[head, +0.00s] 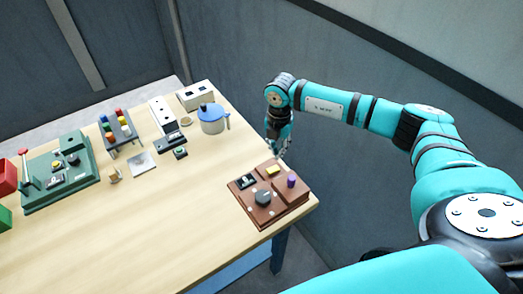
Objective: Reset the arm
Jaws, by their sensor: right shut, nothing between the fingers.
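My right arm, teal with black joints, comes in from the right and reaches over to the table's right edge. My right gripper (280,146) points down at its end, shut and empty, just beyond the far corner of a brown board (284,211). I cannot tell whether it touches the board. The board carries a black knob (263,198), a purple cylinder (291,181), a yellow block (273,170) and a dark switch (245,181). My left gripper is not in view.
The wooden table (178,222) holds a green board (85,186) with a red-topped lever, a rack (120,130) of coloured pegs, a blue-lidded pot (212,118), white boxes (195,95) and small parts. Its front middle is clear. Grey walls stand behind.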

